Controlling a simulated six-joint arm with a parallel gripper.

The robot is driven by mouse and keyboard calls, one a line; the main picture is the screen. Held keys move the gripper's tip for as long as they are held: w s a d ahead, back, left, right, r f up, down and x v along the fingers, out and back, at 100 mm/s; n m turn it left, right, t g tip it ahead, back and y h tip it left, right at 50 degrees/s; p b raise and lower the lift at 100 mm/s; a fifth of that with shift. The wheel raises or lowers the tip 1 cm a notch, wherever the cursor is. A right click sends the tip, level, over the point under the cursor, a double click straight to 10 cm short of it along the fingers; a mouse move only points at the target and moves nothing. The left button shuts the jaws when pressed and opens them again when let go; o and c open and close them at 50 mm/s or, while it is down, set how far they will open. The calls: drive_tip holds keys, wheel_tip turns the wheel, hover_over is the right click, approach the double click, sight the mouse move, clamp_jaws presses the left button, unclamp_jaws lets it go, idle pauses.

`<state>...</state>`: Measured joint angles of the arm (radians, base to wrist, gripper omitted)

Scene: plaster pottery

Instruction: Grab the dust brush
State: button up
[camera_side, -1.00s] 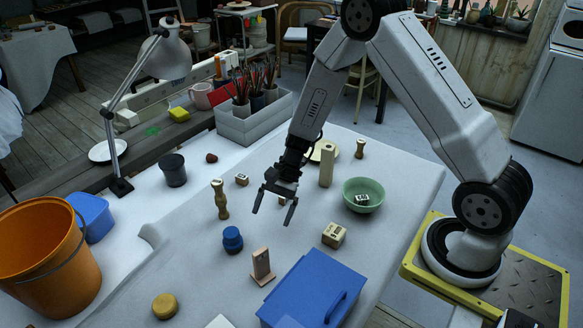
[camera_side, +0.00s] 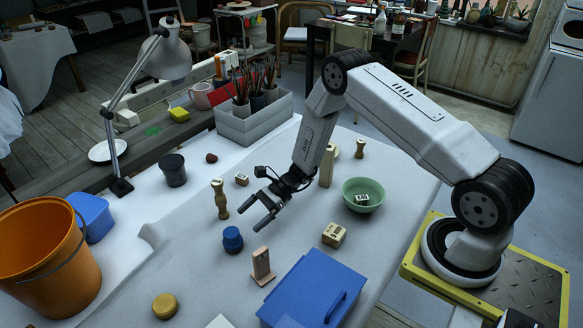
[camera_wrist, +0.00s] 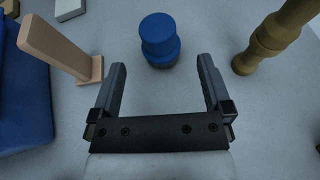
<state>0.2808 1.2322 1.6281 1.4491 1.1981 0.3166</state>
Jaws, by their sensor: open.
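No thing in view is plainly marked as the dust brush. A short, round, dark blue piece (camera_side: 232,239) with a knob-like top stands upright on the pale table, and I cannot make out bristles on it. In the wrist view this blue piece (camera_wrist: 160,42) is ahead of my fingers, near the middle of the gap. My gripper (camera_side: 249,220) is open and empty, tilted down, above the table and just right of the blue piece in the side view. Its two fingers also show in the wrist view (camera_wrist: 162,68), apart and touching nothing.
A wooden upright on a base (camera_side: 262,265) and a blue lidded box (camera_side: 312,282) stand nearer the front. A turned wooden tool (camera_side: 220,200) stands behind the blue piece. A green bowl (camera_side: 363,195) and a stamped block (camera_side: 334,235) are to the right.

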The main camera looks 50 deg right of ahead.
sight(232, 235)
drive_tip(key=shift+x, duration=1.1)
drive_tip(key=shift+x, duration=2.6)
drive_tip(key=shift+s, duration=0.1)
drive_tip(key=shift+c, duration=0.2)
drive_tip(key=c, duration=1.3)
